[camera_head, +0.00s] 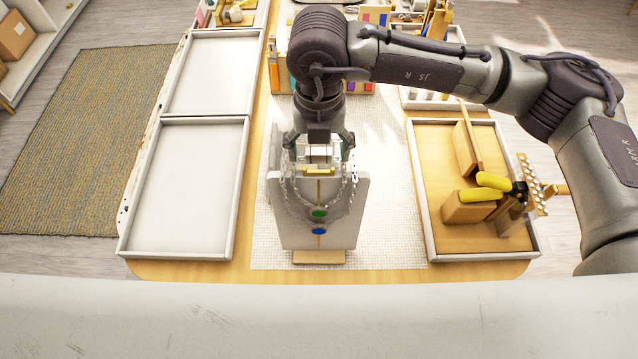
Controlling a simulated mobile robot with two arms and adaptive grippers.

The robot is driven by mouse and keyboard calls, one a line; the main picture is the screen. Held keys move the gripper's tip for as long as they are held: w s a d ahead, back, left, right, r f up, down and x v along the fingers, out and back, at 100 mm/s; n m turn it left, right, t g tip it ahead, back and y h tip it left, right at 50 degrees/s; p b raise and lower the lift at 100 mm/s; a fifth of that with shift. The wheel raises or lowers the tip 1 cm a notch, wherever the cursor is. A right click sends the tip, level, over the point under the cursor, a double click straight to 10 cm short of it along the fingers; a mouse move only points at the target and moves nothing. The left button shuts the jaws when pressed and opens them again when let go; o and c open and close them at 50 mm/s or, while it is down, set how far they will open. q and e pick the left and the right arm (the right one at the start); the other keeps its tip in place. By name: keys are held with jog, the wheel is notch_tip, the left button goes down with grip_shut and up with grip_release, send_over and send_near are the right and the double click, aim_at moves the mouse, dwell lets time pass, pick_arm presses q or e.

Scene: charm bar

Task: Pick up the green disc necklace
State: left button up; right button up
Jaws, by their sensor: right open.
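The green disc (318,214) of a necklace hangs on the front of a white display stand (344,236) in the middle of the table. Silver chains drape over the upper part of the stand. A blue disc (319,231) hangs just below the green one. My right gripper (320,150) points down at the top of the stand, its fingers apart on either side of the clear and gold top part. It partly hides the upper ends of the chains. I cannot tell whether it touches them. My left gripper is not in view.
Two empty white trays (240,190) lie to the left. A tray on the right (428,215) holds wooden blocks (463,208) and yellow-handled pliers (480,193). Boxes and colourful items stand behind my right arm. The white mat (385,200) beside the stand is clear.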

jog(key=shift+f, duration=0.15)
grip_shut()
dwell(0.4)
jog(key=shift+r+b, duration=0.45)
jog(key=shift+b, duration=0.05)
jog(key=r+b, duration=0.2)
jog(key=r, duration=0.1)
jog(key=shift+s+d+r+b, duration=0.15)
jog(key=shift+s+d+b, duration=0.05)
jog(key=shift+b, duration=0.15)
jog(key=s+d+r+b, duration=0.4)
jog(key=s+d+r, duration=0.3)
jog(key=s, duration=0.1)
jog(key=shift+s+d, duration=0.15)
